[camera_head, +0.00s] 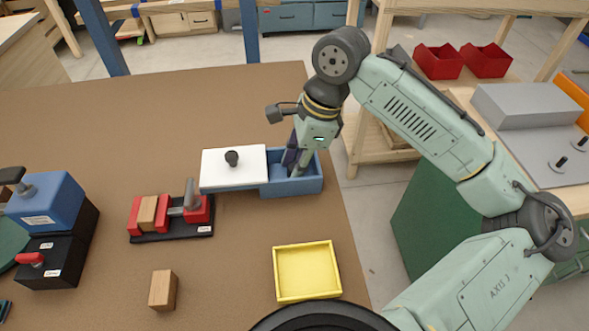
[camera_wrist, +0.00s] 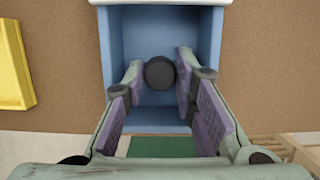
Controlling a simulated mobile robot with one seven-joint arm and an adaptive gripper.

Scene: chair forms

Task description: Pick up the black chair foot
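The black chair foot (camera_wrist: 159,73) shows as a dark round piece inside the blue box (camera_wrist: 117,50) in the wrist view. My gripper (camera_wrist: 160,75) is open, with its two purple-padded fingers on either side of the foot. A narrow gap shows at the right finger; whether the left finger touches it I cannot tell. In the head view my gripper (camera_head: 291,168) reaches down into the open right part of the blue box (camera_head: 312,185). There the foot is hidden behind my gripper and the box wall.
A white lid (camera_head: 218,172) with a black knob covers the box's left side. A yellow tray (camera_head: 307,271) and a wooden block (camera_head: 162,290) lie nearer on the brown table (camera_head: 240,235). A clamp fixture (camera_head: 172,215) and blue and black blocks (camera_head: 50,205) stand left.

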